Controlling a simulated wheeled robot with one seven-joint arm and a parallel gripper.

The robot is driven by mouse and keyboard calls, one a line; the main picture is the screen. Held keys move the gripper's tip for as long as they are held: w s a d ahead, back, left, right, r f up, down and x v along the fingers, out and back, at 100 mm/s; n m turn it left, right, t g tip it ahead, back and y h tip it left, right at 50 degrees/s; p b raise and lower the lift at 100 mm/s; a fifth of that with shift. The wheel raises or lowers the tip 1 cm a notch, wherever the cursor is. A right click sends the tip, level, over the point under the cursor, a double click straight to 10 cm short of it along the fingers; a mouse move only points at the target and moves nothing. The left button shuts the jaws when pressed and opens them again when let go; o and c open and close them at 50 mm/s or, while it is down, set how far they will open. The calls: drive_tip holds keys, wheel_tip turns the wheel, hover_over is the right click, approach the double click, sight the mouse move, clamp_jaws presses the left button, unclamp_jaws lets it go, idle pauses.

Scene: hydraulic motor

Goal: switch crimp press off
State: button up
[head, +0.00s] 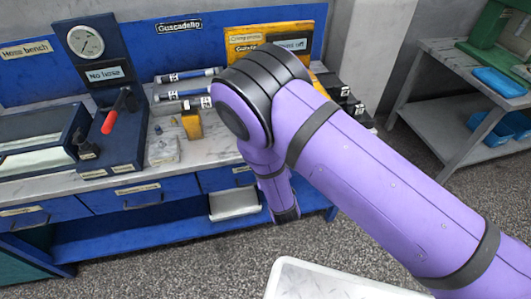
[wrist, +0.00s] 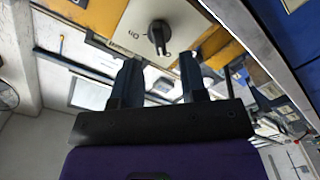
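A black rotary knob (wrist: 158,37) sits on a pale plate with small lettering in the wrist view. The plate is on a yellow panel. My gripper (wrist: 160,68) is open, its two dark fingers apart with the knob beyond and between their tips. I see no clear contact, and the exact gap to the knob cannot be told. In the head view a yellow panel (head: 243,32) with labels stands at the back of the bench, partly hidden by my purple arm. One label there seems to end in "off". My gripper is hidden in the head view.
A blue bench (head: 150,196) with a marble top runs along the wall. It carries a gauge stand (head: 85,42) with a red-handled lever (head: 112,117), several cylinders (head: 186,76) and a yellow block (head: 191,125). A grey side table (head: 440,105) stands right. Some floor (head: 180,255) is clear.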

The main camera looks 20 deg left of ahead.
drive_tip(key=v, duration=0.7)
idle(0.4)
drive_tip(key=w+d+r+m+g+h, duration=0.1)
drive_tip(key=w+d+r+m+h, duration=0.15)
drive_tip(key=w+r, duration=0.45)
drive_tip(key=w+d+r+m+g+h, duration=0.1)
drive_tip(key=w+d+r+m+h, duration=0.25)
drive_tip(key=r, duration=0.65)
drive_tip(key=w+d+r+m+g, duration=0.2)
drive_tip(key=d+r+m+g, duration=0.15)
drive_tip(key=d+r, duration=1)
drive_tip(key=s+d+r+m, duration=0.2)
drive_tip(key=s+d+r, duration=0.3)
drive_tip(key=d+r, duration=0.25)
drive_tip(key=s+d+r+m+g+h, duration=0.1)
drive_tip(key=s+d+r, duration=0.3)
drive_tip(key=s+d, duration=0.4)
drive_tip(key=s+d+r+m+g+h, duration=0.2)
drive_tip(key=s+d, duration=0.6)
drive_tip(key=s, duration=0.7)
wheel_tip(320, 180, up, 2)
drive_tip(key=shift+r+m+g+h, duration=0.1)
drive_tip(key=shift+m+g+h, duration=0.2)
drive_tip(key=shift+m+g, duration=0.25)
drive_tip(key=shift+s, duration=0.15)
